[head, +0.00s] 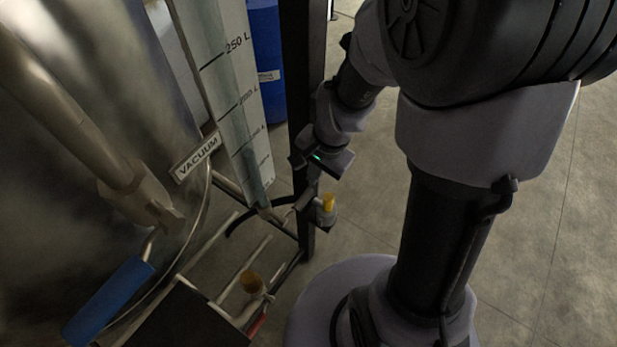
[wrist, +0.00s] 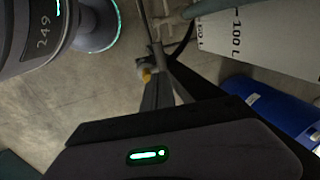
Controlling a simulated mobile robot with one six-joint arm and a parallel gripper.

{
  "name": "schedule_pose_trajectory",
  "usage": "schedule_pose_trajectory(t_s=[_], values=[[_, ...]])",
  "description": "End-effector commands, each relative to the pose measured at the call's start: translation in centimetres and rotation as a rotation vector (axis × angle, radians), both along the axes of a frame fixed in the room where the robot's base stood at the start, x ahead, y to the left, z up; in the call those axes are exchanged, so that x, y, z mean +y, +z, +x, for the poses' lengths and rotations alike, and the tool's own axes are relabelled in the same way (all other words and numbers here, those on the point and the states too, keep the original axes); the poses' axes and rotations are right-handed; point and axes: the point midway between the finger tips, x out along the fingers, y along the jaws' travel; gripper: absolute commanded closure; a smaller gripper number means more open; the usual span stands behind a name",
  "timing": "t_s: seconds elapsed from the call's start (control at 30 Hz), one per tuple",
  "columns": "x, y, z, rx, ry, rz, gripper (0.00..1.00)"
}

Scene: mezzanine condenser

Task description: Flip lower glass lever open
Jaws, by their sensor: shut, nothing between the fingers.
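The glass level tube (head: 240,110) with litre marks stands upright beside the steel vessel. A small yellow lever (head: 328,203) sits at a fitting near the tube's lower end; it also shows in the wrist view (wrist: 147,76), partly covered by a finger. My gripper (head: 303,203) is shut and empty, pointing down beside the yellow lever, just left of it in the head view. In the wrist view my fingers (wrist: 158,55) reach toward the fitting. I cannot tell whether they touch the lever.
A dark upright post (head: 300,80) stands close behind my gripper. A blue-handled lever (head: 110,300) and a VACUUM sign (head: 196,156) are on the left. A blue drum (head: 268,60) stands behind. Floor at right is clear.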

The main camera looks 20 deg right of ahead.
Motion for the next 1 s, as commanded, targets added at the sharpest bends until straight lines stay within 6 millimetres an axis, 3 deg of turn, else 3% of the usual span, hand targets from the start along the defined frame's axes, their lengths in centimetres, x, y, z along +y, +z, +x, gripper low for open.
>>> schedule_pose_trajectory(t_s=[0.2,0.5,0.7,1.0], values=[[0.6,-5.3,0.6,0.004,0.002,0.000,1.00],[1.2,-11.0,1.6,0.002,0.001,-0.001,1.00],[1.4,-12.3,1.9,0.001,0.001,0.000,1.00],[1.4,-12.2,1.9,0.001,0.001,-0.001,1.00]])
